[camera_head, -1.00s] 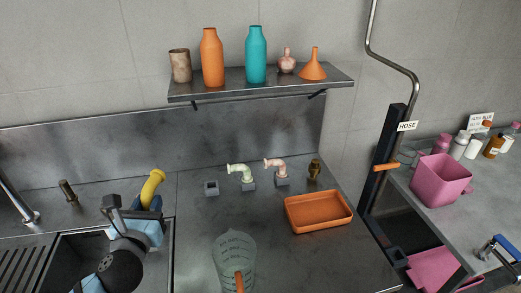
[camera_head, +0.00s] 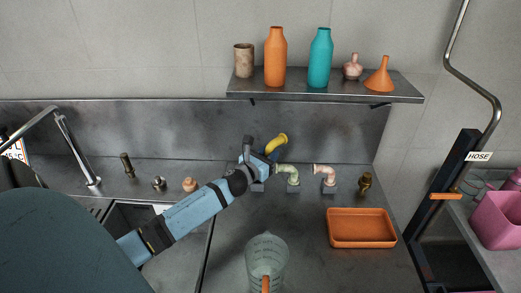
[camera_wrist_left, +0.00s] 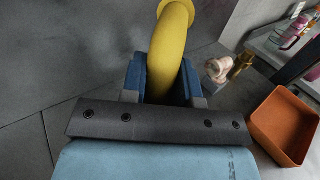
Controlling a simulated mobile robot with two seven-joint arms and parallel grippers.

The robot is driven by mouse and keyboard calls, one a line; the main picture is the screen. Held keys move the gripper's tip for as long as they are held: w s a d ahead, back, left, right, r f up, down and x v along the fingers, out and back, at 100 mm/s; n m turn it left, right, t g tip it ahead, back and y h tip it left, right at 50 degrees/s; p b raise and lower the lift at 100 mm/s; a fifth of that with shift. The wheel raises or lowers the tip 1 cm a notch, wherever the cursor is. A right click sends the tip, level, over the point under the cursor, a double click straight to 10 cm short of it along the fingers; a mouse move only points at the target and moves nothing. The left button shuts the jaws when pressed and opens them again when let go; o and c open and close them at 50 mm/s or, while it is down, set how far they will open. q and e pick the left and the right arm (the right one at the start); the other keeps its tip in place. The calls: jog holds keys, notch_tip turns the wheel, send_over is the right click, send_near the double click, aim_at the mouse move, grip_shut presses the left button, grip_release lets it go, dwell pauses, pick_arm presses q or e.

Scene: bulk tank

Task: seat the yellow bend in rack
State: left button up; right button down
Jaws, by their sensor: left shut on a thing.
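The yellow bend (camera_head: 277,143) is held in my left gripper (camera_head: 262,160), above the row of small grey rack blocks. In the left wrist view the yellow bend (camera_wrist_left: 172,45) rises between the blue fingers (camera_wrist_left: 160,80), which are shut on it. A pale green bend (camera_head: 290,173) and a pink bend (camera_head: 326,173) stand in the rack blocks to the right. The leftmost rack block (camera_head: 258,187) is directly below my gripper and partly hidden by it. Whether the yellow bend's lower end touches this block is hidden. My right gripper is not in view.
An orange tray (camera_head: 361,243) lies at the right of the worktop, with a brass fitting (camera_head: 365,182) behind it. A clear jug (camera_head: 267,258) stands in front. A shelf (camera_head: 330,91) with bottles overhangs behind. A sink lies left.

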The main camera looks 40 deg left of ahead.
pick_arm(q)
jog(key=a, duration=0.3)
jog(key=a+f, duration=0.1)
jog(key=shift+s+a, duration=0.15)
jog(key=shift+s, duration=0.1)
notch_tip(320, 180, down, 6)
jog(key=b, duration=0.5)
dwell(0.4)
dwell(1.1)
jog(key=shift+f+b, duration=0.85)
